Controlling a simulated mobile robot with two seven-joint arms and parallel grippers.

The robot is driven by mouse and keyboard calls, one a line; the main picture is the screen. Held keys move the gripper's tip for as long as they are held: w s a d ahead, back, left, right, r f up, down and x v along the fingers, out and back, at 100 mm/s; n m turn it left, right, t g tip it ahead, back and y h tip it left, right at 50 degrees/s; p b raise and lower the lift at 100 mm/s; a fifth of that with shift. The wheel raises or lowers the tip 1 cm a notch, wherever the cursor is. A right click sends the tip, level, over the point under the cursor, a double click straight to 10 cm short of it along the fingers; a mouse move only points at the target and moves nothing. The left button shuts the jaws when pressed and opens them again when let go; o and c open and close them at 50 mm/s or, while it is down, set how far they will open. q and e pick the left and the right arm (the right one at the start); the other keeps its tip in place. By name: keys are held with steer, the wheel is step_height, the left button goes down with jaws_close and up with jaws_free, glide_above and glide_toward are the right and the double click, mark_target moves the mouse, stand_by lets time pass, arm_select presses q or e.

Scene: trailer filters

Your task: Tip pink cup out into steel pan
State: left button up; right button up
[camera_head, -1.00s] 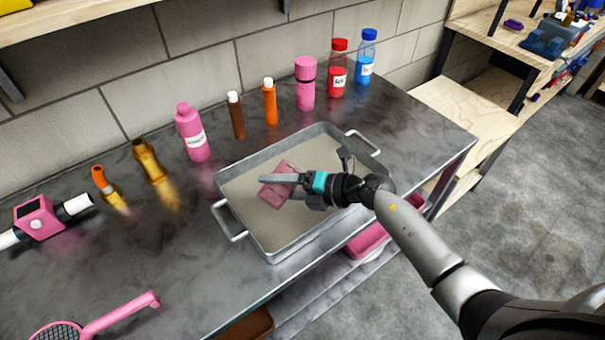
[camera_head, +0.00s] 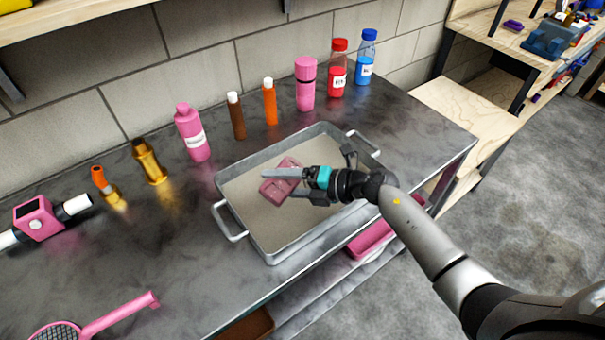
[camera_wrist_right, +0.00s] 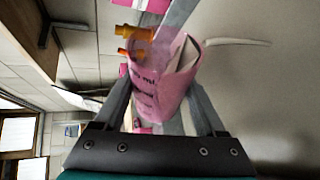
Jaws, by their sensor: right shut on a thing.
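The pink cup (camera_head: 277,191) is above the steel pan (camera_head: 300,243), tilted far over. My right gripper (camera_head: 290,184) is shut on it, with one finger across the cup in the head view. In the right wrist view the cup (camera_wrist_right: 158,88) sits between the two fingers (camera_wrist_right: 160,95), with dark lettering on its side and its opening toward the upper right. The pan has two side handles and a pale beige inside. I cannot see anything falling from the cup. My left gripper is not in view.
Behind the pan stand a pink bottle (camera_head: 192,133), an orange tube (camera_head: 270,103), a pink flask (camera_head: 305,84) and a red bottle (camera_head: 337,72). A pink racket (camera_head: 110,318) lies at the front left.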

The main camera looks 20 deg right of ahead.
mark_target(292, 160)
steer(key=shift+w+d+r+m, duration=0.2)
steer(key=shift+d+m, duration=0.05)
steer(key=shift+m, duration=0.05)
stand_by(0.5)
steer(key=shift+w+d+r+m+y, duration=0.15)
steer(key=shift+r+m+y, duration=0.3)
steer(key=shift+m+y, duration=0.15)
stand_by(1.0)
steer(key=shift+w+d+r+m+g+y+b, duration=0.2)
steer(key=shift+r+m+y, duration=0.15)
steer(key=shift+m, duration=0.2)
steer(key=shift+w+d+r+m+g+y+b, duration=0.1)
steer(key=shift+d+r+m+y+b, duration=0.15)
steer(key=shift+m+y, duration=0.25)
stand_by(1.3)
steer(key=shift+w+d+r+m+y+b, duration=0.25)
steer(key=shift+d+r+m+y+b, duration=0.15)
steer(key=shift+m, duration=0.55)
steer(key=shift+w+d+r+m+y+b, duration=0.3)
steer(key=shift+m+y+b, duration=0.15)
steer(key=shift+m, duration=0.45)
stand_by(1.5)
